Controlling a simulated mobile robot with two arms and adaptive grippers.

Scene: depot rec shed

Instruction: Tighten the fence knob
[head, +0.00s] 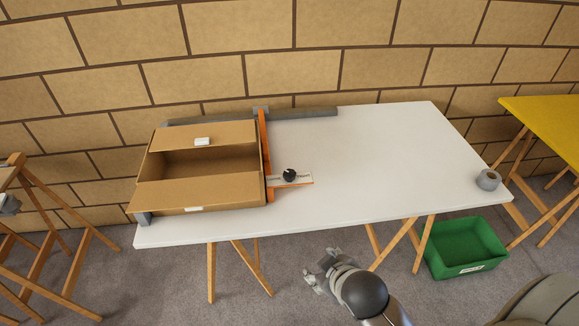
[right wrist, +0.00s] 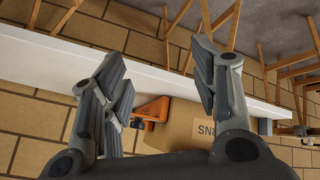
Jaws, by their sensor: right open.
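The fence knob (head: 290,175) is a small black round knob on a pale labelled plate (head: 304,179) on the white table. The plate joins an orange fence (head: 265,150) that stands against the right side of an open cardboard box (head: 195,194). My right gripper (head: 320,271) is open and empty, in front of the table's front edge and apart from the knob. In the right wrist view its open fingers (right wrist: 160,85) show, with part of the orange fence (right wrist: 152,108) and the box (right wrist: 180,130) beyond them. The knob is not clear there. My left gripper is not in view.
The right half of the white table (head: 400,150) is clear except for a grey tape roll (head: 488,180) at its right corner. A green crate (head: 466,248) stands on the floor below. A grey rail (head: 300,114) runs along the back edge, near the block wall.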

